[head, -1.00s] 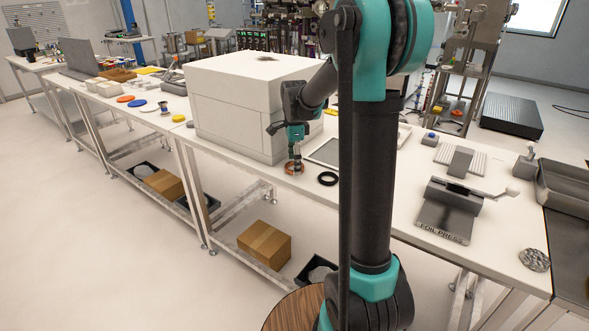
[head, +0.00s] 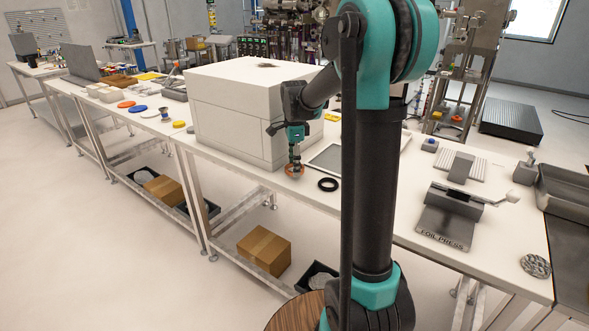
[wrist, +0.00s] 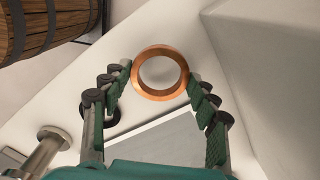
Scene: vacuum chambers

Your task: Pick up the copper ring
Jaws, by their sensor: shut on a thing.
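The copper ring (wrist: 136,80) shows in the wrist view between the two fingertips of my gripper (wrist: 160,80), which touch it on both sides. In the head view the copper ring (head: 288,171) is small, at the tips of my gripper (head: 294,164), in front of the large white box on the bench. My gripper points down and is shut on the ring. The ring seems at or just above the bench top; the exact gap is hard to tell.
A black ring (head: 328,185) lies on the bench close to the right of the copper ring. The large white box (head: 235,115) stands right behind my gripper. A grey-framed flat panel (head: 326,157) lies beside it. The foil press (head: 447,222) sits farther right.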

